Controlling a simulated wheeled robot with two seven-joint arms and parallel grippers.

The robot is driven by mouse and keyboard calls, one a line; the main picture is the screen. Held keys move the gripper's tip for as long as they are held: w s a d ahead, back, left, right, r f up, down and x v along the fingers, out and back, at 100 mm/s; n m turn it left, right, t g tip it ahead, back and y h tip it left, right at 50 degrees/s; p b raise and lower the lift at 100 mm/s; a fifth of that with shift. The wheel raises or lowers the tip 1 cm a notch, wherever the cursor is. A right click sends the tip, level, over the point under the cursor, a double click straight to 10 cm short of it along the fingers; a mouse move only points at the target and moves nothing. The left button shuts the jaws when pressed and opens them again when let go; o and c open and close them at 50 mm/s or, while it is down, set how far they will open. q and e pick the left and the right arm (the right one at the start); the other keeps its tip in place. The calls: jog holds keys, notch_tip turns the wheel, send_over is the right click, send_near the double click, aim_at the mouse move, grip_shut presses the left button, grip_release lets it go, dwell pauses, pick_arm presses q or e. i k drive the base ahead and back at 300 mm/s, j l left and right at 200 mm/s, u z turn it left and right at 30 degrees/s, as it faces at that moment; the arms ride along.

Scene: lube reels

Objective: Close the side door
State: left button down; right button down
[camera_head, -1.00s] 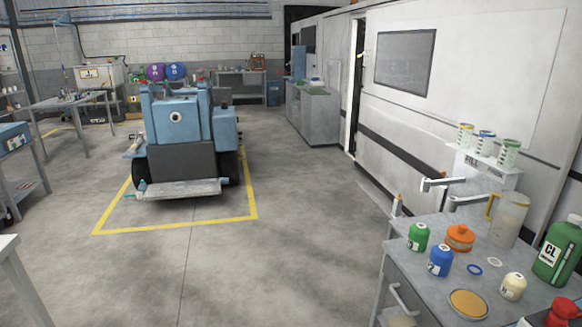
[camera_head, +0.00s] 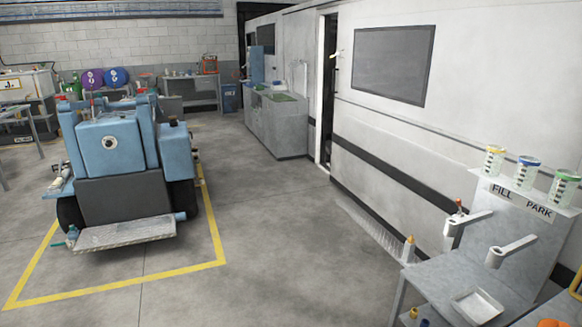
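A long white vehicle or cabin wall (camera_head: 465,75) runs along the right side. A tall, narrow dark opening (camera_head: 328,95) with a pale upright edge shows in it, so the side door looks partly open. A pale panel (camera_head: 400,120) with a dark window (camera_head: 393,65) lies just right of the gap. I cannot tell for certain whether this panel is the door. A small handle-like piece (camera_head: 338,55) sticks out at the gap's right edge. Neither of my grippers is in view.
A grey workbench (camera_head: 490,285) with a FILL/PARK stand and jars fills the lower right. A blue machine (camera_head: 120,165) stands in a yellow floor outline at left. A grey cabinet (camera_head: 278,122) stands left of the gap. The floor between (camera_head: 265,240) is clear.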

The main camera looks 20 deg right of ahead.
aim_at(423, 89)
jog(key=i+z, duration=0.15)
jog(key=i, duration=0.45)
jog(key=i+j+z, duration=0.1)
jog(key=i, duration=0.45)
jog(key=i+j+z, duration=0.15)
jog(key=i, duration=0.45)
jog(key=i+z, duration=0.2)
jog(key=z, duration=0.25)
jog(key=i+z, duration=0.25)
jog(key=z, duration=0.2)
jog(key=i+j+z, duration=0.15)
jog(key=z, duration=0.25)
jog(key=i+j+z, duration=0.2)
jog(key=z, duration=0.25)
